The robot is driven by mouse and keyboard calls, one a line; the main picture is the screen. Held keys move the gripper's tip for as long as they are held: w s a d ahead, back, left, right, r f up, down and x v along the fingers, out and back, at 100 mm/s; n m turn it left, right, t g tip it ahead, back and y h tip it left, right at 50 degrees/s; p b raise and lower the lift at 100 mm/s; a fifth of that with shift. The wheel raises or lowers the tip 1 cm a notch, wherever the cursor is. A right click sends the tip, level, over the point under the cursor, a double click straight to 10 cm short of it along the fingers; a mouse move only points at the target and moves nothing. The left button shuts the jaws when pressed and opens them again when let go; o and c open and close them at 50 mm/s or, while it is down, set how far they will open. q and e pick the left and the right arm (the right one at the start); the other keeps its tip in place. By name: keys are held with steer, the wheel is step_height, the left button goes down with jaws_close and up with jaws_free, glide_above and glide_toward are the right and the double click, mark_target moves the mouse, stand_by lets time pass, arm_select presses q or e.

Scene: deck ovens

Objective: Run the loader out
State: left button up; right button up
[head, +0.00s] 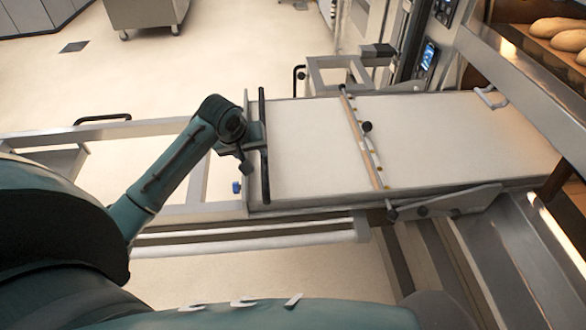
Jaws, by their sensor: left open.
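The loader (300,180) is a flat pale belt in a metal frame, lying across the middle of the head view. Its right end reaches the oven front (530,85). A crossbar (350,125) with a dark knob spans the belt. A black upright handle bar (264,170) stands at its left end. My left gripper (257,137) is at this bar, near its middle, with its jaws open. Whether the bar lies between the fingers or they touch it I cannot tell, as the gripper's own body partly hides them. My right gripper is not in view.
Several loaves (555,27) lie on an oven shelf at the upper right. Metal frame rails (110,130) run left from the loader. A lit control panel (428,57) is behind it. A wheeled steel cabinet (145,12) stands at the back left. The floor between is open.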

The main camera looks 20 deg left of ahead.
mark_target(263, 166)
arm_select(q)
steer(key=x, duration=0.4)
steer(key=b+x, duration=0.1)
steer(key=x, duration=0.7)
steer(key=shift+w+a+f+b, duration=0.1)
steer(key=shift+w+a+b, duration=0.15)
steer(key=shift+w+b, duration=0.1)
steer(key=shift+c, duration=0.5)
jaws_close()
